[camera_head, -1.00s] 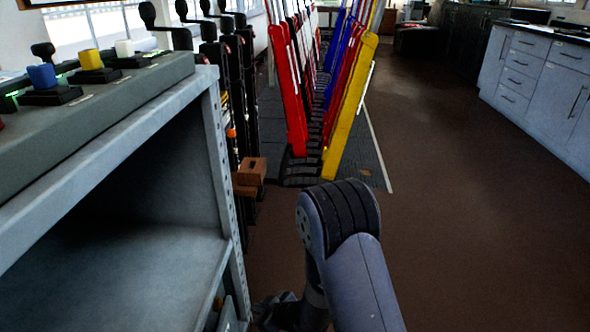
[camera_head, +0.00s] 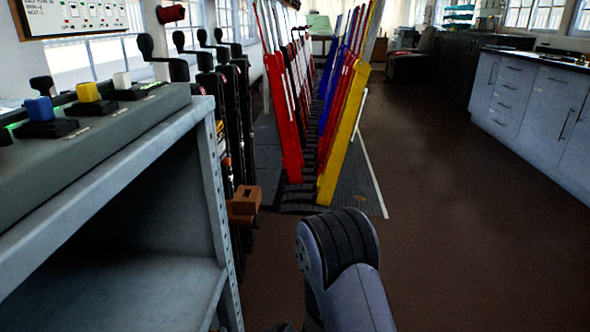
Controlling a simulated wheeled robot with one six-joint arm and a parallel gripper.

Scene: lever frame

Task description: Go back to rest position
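My arm shows at the bottom centre, with a dark ribbed joint and grey-blue links in front of the brown floor. My gripper is not in view; only a small dark part shows at the bottom edge left of the arm. The lever frame stands ahead, with red levers (camera_head: 284,120), blue levers (camera_head: 331,85) and a yellow lever (camera_head: 340,145) in rows. My arm is apart from the levers, nearer to the camera.
A grey metal shelf (camera_head: 205,160) with blue (camera_head: 40,108), yellow (camera_head: 88,92) and white (camera_head: 122,80) knobs on top fills the left. Black crank handles (camera_head: 170,58) stand behind it. Grey cabinets (camera_head: 530,105) line the right. The brown floor (camera_head: 460,230) between is clear.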

